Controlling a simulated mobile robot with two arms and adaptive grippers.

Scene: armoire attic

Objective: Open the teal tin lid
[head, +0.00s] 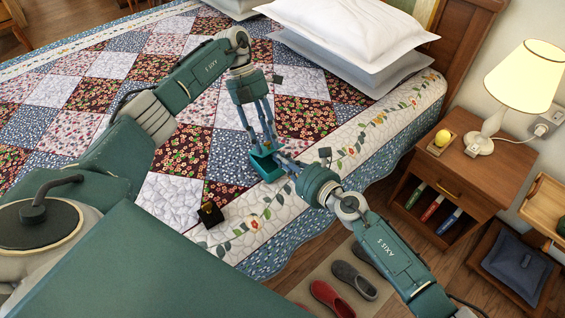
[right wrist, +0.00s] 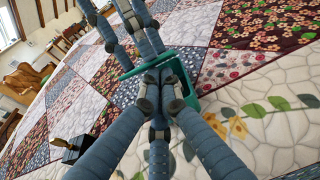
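The teal tin (head: 268,170) stands on the quilt near the bed's edge. In the right wrist view its body (right wrist: 198,104) shows partly behind my fingers. A tilted teal panel, seemingly its lid (right wrist: 146,65), shows above. My left gripper (head: 262,145) points down at the tin from above, its fingers at the upper part; contact is unclear. Its fingers also show in the right wrist view (right wrist: 137,28). My right gripper (head: 281,160) reaches the tin's right side. In the wrist view its fingertips (right wrist: 160,77) are drawn together against or just before the tin, and no held part shows between them.
A small dark box with a brass-coloured top (head: 210,213) sits on the quilt to the left. White pillows (head: 345,35) lie at the head. A nightstand (head: 475,165) with a lamp (head: 522,78) stands right of the bed. Slippers (head: 352,280) lie on the floor.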

